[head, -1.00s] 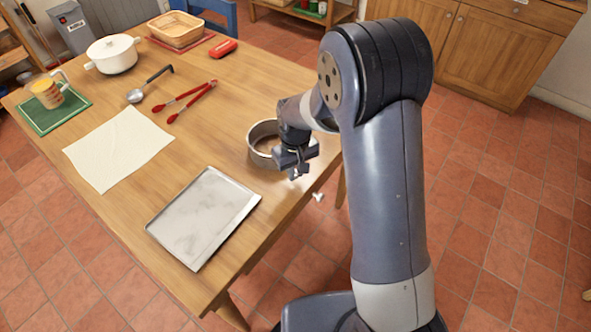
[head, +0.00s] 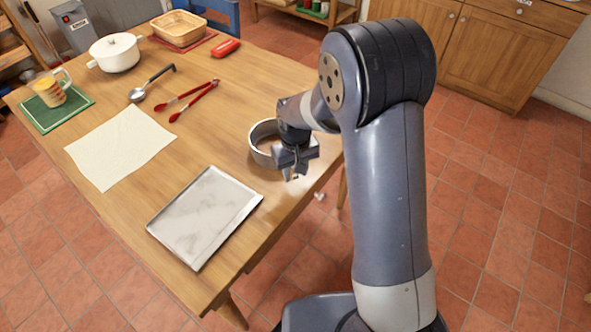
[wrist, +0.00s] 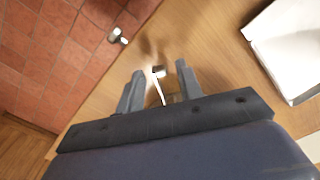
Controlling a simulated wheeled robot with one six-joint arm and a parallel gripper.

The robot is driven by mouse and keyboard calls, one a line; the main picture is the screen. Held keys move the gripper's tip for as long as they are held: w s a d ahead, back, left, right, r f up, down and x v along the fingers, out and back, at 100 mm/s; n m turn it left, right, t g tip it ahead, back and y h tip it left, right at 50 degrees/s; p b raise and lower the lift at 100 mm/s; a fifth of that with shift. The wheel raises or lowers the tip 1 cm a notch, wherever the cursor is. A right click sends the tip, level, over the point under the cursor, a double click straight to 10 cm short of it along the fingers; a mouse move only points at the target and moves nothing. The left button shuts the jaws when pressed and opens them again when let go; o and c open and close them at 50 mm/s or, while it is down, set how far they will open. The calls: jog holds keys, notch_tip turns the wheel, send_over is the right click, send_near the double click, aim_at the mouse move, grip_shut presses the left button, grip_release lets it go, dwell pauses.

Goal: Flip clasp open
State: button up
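A round metal pan (head: 257,151) stands near the table's right edge in the head view. My gripper (head: 292,177) is at its near right side and covers part of its wall. In the wrist view my gripper (wrist: 158,80) is open, its two grey fingers spread apart. A thin pale strip with a small dark-and-light end (wrist: 158,72), perhaps the clasp, shows between the fingers. I cannot tell whether either finger touches it. In the head view the clasp is too small or hidden to make out.
A metal baking sheet (head: 205,217) lies left of my gripper on the table. A white cloth (head: 120,147), red tongs (head: 190,100) and a ladle (head: 150,84) lie farther left. A small pale object (head: 319,196) shows beyond the table edge.

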aim_at(296, 175)
notch_tip(296, 175, up, 11)
dwell(0.6)
jog(key=shift+f, duration=0.1)
notch_tip(296, 175, down, 11)
jog(key=shift+f, duration=0.1)
jog(key=shift+d+r, duration=0.1)
jog(key=shift+r, duration=0.1)
jog(key=shift+d+n, duration=0.1)
jog(key=shift+n, duration=0.4)
